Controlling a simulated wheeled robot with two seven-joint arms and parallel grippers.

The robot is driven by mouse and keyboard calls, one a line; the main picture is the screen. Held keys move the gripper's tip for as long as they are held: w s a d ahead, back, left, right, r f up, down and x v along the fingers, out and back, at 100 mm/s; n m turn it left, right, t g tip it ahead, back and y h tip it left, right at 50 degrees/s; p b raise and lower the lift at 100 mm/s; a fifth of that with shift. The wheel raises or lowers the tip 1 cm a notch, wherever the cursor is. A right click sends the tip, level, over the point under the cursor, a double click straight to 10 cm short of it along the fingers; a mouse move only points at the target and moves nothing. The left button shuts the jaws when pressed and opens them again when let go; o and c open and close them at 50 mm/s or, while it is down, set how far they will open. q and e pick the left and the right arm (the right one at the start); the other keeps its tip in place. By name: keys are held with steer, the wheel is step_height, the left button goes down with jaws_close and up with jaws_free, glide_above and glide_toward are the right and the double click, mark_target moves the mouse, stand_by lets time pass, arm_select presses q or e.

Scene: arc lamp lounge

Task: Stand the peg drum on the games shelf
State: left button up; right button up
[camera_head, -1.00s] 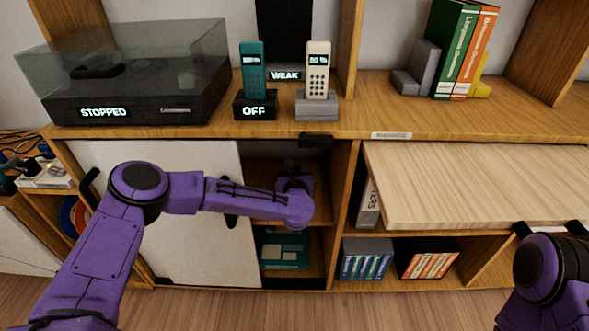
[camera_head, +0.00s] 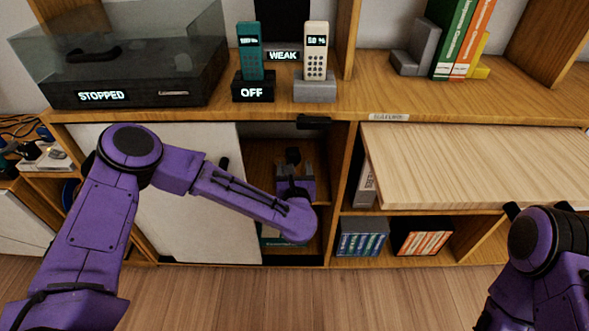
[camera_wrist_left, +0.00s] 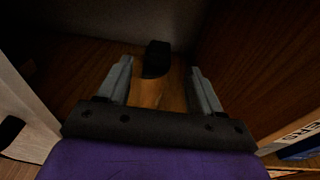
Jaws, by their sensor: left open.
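My left gripper (camera_head: 295,170) is inside the open compartment of the cabinet, its two grey fingers apart. In the left wrist view the gripper (camera_wrist_left: 160,66) has a small upright thing (camera_wrist_left: 157,59) between its fingers, with a black top and an orange-brown lower part. Gaps show on both sides of it, wider on the right. I cannot tell whether this is the peg drum. No other thing is clearly the peg drum, and I cannot tell which board is the games shelf. My right gripper is out of view; only part of that arm shows.
A white sliding door (camera_head: 190,205) covers the compartment's left side. A pale wood panel (camera_head: 480,165) juts out at right above rows of cases (camera_head: 421,243). On top stand a turntable (camera_head: 135,75), two phones (camera_head: 250,48) and books (camera_head: 455,38). A teal box below is mostly hidden.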

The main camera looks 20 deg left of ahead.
arm_select(q)
steer(key=shift+v, duration=0.8)
steer(key=shift+f, duration=0.1)
steer(key=s+a+f+m+g+h, duration=0.1)
steer(key=s+f+m+g+h, duration=0.45)
steer(key=s+f+m, duration=1.5)
steer(key=s+a+f+m+g+y, duration=0.3)
steer(key=s+a+m+g, duration=0.4)
steer(key=s+a+m, duration=0.5)
steer(key=s+a, duration=0.1)
steer(key=s, duration=0.3)
steer(key=shift+a, duration=0.15)
